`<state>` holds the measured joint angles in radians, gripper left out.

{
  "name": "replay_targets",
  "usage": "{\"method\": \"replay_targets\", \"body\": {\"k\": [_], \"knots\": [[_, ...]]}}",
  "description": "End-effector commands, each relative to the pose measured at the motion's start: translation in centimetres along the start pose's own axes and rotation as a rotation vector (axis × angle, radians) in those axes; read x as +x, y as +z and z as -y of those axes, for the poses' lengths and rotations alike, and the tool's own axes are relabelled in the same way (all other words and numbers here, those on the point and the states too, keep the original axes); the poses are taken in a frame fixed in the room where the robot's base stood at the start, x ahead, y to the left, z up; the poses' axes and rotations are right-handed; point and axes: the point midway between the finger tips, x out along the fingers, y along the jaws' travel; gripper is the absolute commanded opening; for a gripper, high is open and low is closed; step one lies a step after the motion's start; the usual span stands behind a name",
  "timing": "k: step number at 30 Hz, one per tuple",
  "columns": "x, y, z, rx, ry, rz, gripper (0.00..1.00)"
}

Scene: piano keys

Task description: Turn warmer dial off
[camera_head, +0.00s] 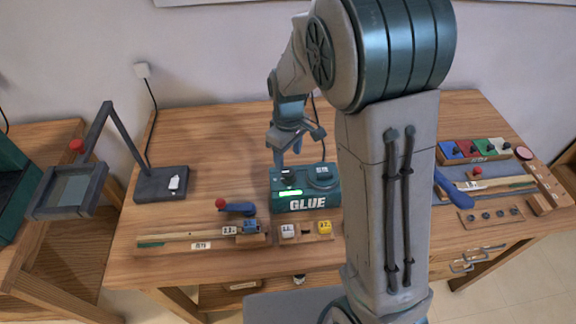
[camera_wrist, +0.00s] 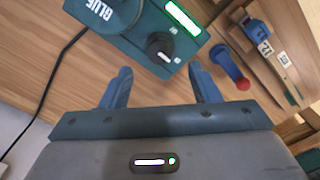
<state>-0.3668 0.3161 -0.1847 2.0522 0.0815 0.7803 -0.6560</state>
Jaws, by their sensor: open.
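The glue warmer is a dark teal box (camera_head: 306,203) marked GLUE, standing mid-table in the head view with a lit green strip on its front. In the wrist view the warmer (camera_wrist: 140,24) is at the top, upside down. Its black dial (camera_wrist: 160,45) sits on the top face near the lit strip (camera_wrist: 183,18); a round dark pot lid is beside it. My gripper (camera_wrist: 158,88) is open and empty, with the dial just beyond the gap between its blue fingers. In the head view my gripper (camera_head: 288,158) hangs just behind and above the warmer's left part, apart from it.
A blue tool with a red knob (camera_head: 236,207) lies left of the warmer. Small blocks (camera_head: 307,231) and a wooden rail (camera_head: 190,239) lie in front. A lamp-like stand (camera_head: 160,184) is at left; trays of coloured parts (camera_head: 474,150) are at right. A black cable (camera_wrist: 48,85) runs behind the warmer.

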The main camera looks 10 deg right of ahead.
Motion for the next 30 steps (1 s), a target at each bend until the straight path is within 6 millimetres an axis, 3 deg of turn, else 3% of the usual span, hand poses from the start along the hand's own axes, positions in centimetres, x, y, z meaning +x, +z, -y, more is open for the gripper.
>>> {"method": "replay_targets", "body": {"k": [3,9,22,23,27,30], "knots": [[2.4,0.1,0.1,-0.001,-0.002,0.005,0.56],[4.9,0.1,0.0,-0.001,-0.001,0.003,0.56],[5.9,0.0,0.0,0.000,0.000,0.000,0.56],[5.8,0.0,0.0,0.000,0.000,0.000,0.50],[5.8,0.0,0.0,0.000,0.000,0.000,0.11],[5.8,0.0,0.0,0.000,0.000,0.000,0.11]]}}
